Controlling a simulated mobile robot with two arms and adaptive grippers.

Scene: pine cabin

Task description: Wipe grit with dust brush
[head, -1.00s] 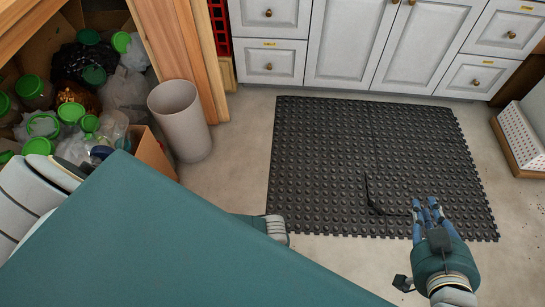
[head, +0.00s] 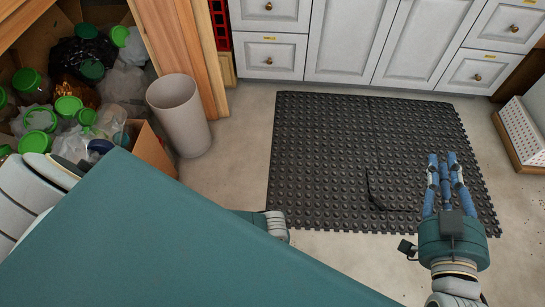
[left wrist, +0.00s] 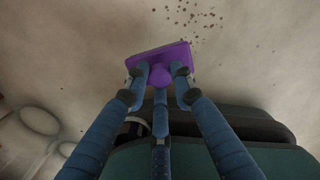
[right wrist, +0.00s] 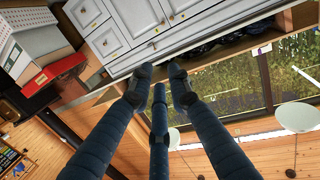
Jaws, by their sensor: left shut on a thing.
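A purple dust brush (left wrist: 160,62) is held at the fingertips of my left gripper (left wrist: 160,72) in the left wrist view. Dark grit (left wrist: 192,18) lies scattered on the pale floor just beyond the brush, at the top of that view. My left gripper and the brush are hidden in the head view behind my teal body. My right gripper (head: 442,160) is over the near right part of the black mat in the head view. Its fingers are apart with nothing between them; they also show in the right wrist view (right wrist: 159,76).
A black studded mat (head: 330,150) lies before white cabinets (head: 345,40). A grey bin (head: 180,115) stands beside a wooden post, near a box of green-lidded jars (head: 70,105). A white perforated crate (head: 520,132) is at the right. Bare floor shows around the mat.

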